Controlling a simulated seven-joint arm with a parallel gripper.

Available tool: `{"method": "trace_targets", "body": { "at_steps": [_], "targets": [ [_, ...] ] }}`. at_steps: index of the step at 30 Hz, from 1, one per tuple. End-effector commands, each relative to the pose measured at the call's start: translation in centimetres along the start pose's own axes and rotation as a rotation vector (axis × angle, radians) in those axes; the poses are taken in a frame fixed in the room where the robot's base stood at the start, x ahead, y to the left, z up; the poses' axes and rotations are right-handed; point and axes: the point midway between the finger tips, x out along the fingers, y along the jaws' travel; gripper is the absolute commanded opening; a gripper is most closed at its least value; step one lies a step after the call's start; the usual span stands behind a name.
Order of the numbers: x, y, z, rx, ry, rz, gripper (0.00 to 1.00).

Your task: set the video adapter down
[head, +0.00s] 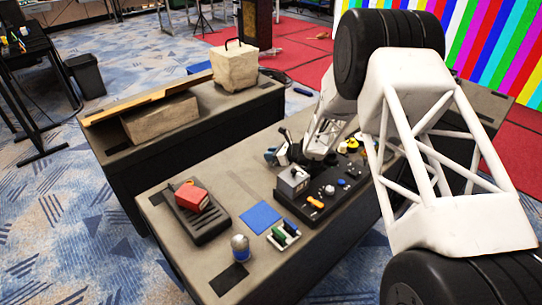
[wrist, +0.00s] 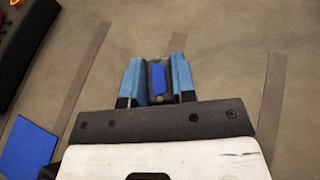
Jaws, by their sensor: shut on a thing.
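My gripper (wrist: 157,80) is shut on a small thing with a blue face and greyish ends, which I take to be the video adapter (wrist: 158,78). It sits between the two blue fingers in the wrist view, over the grey-brown table top (wrist: 225,60). I cannot tell whether it touches the table. In the head view my gripper (head: 279,154) is beyond the black panel, and the adapter is not clearly visible there. A flat blue square (head: 260,216) lies on the table; it also shows at the lower left of the wrist view (wrist: 30,147).
A black panel with knobs (head: 335,192) and a grey box (head: 292,181) stand close to my gripper. A black tray (head: 196,219) holds a red item (head: 193,196). A blue-and-silver jar (head: 240,248) and a white holder with green pieces (head: 284,235) stand near the front.

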Motion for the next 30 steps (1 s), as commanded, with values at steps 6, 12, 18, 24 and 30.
{"method": "trace_targets", "body": {
  "at_steps": [6, 12, 18, 24, 30],
  "targets": [
    [0.19, 0.0, -0.48, -0.001, 0.0, 0.0, 0.02],
    [0.22, 0.01, -0.54, -0.001, 0.0, 0.0, 0.02],
    [0.3, 0.0, -0.74, -0.001, 0.0, 0.0, 0.36],
    [0.3, 0.0, -0.74, -0.001, 0.0, 0.0, 0.5],
    [0.28, 0.0, -0.7, -0.001, 0.0, 0.0, 0.5]
  ]
}}
